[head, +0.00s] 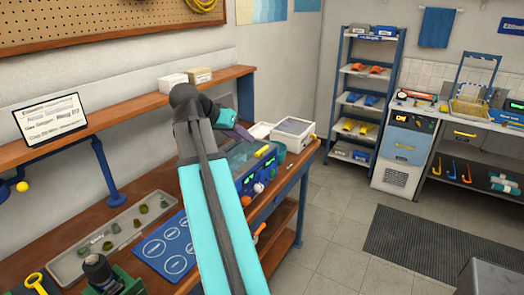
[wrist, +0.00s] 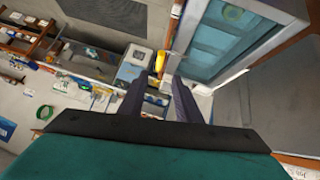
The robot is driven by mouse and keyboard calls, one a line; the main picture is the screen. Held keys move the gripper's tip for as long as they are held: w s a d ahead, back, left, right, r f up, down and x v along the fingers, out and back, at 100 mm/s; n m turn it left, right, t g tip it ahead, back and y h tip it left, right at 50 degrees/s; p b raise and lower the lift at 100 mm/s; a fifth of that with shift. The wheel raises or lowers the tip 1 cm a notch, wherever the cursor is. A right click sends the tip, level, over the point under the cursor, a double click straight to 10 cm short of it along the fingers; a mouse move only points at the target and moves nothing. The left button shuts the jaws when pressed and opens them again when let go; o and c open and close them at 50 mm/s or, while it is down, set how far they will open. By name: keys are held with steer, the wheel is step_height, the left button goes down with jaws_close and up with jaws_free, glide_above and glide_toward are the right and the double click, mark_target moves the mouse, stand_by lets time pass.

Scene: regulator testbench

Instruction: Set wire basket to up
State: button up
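The wire basket (head: 468,107) appears in the head view at the far right, on the counter along the back wall. A blue upright frame (head: 480,70) stands at it. Whether the basket is raised or lowered is too small to tell. My gripper (head: 242,132) is over the workbench at the left, far from the basket and touching nothing that I can make out. In the wrist view my gripper (wrist: 160,85) shows two dark fingers apart, with no object held between them. I cannot pick out the basket surely in the wrist view.
A blue device with a yellow handle (head: 262,151) stands on the workbench beneath my arm. A shelf rack (head: 358,98) stands at the back. A dark floor mat (head: 425,243) lies before the counter. Open tiled floor (head: 325,225) separates workbench and counter.

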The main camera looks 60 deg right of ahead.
mark_target(262, 150)
steer(key=shift+d+f, duration=0.1)
steer(key=shift+d, duration=0.05)
steer(key=shift+p+x, duration=1.6)
steer(key=shift+x, duration=5.2)
steer(key=shift+c, duration=0.3)
jaws_close()
